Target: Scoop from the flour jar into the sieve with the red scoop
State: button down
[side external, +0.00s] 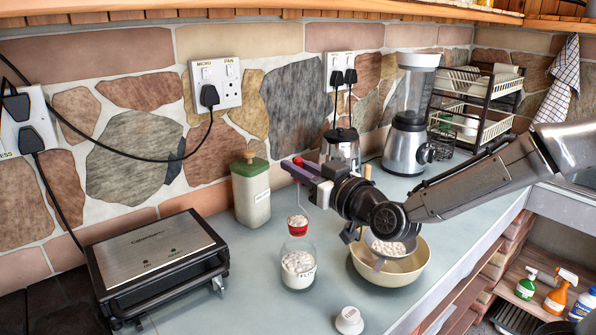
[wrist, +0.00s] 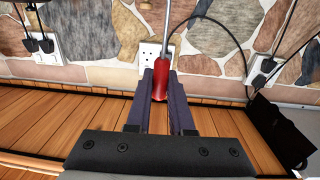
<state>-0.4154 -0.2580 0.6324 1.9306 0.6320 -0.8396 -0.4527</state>
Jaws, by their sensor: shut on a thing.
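My gripper (side external: 308,172) is shut on the red handle of the scoop; the handle (wrist: 160,82) also shows between the fingers in the wrist view. A thin metal rod runs down from it to the red scoop cup (side external: 297,229), which holds white flour. The cup hangs roughly upright just over the mouth of the clear flour jar (side external: 299,281); I cannot tell whether it touches the rim. White flour shows inside the jar. The sieve (side external: 373,250), with white lumps in it, sits over a cream bowl (side external: 386,277) to the right, partly hidden by my arm.
A white lid (side external: 349,320) lies on the counter in front. A black and steel grill (side external: 156,262) stands left, and a green-capped canister (side external: 251,193) behind the jar. A blender (side external: 408,125), a smaller jug appliance (side external: 342,150) and a dish rack (side external: 478,105) stand at the back.

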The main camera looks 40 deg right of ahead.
dwell(0.3)
jog(key=shift+d+r, duration=0.15)
jog(key=shift+d, duration=0.05)
jog(key=s+d+f+m+g+h, duration=0.1)
jog(key=s+d+m+g+h, duration=0.2)
jog(key=d+h, duration=0.3)
jog(key=s+d+f+m+g+h, duration=0.1)
jog(key=s+d+m+g+h, duration=0.1)
jog(key=s+d+m+h, duration=0.4)
jog(key=d, duration=0.3)
jog(key=shift+s+g+h, duration=0.3)
jog(key=shift+g, duration=0.1)
jog(key=shift+f, duration=0.1)
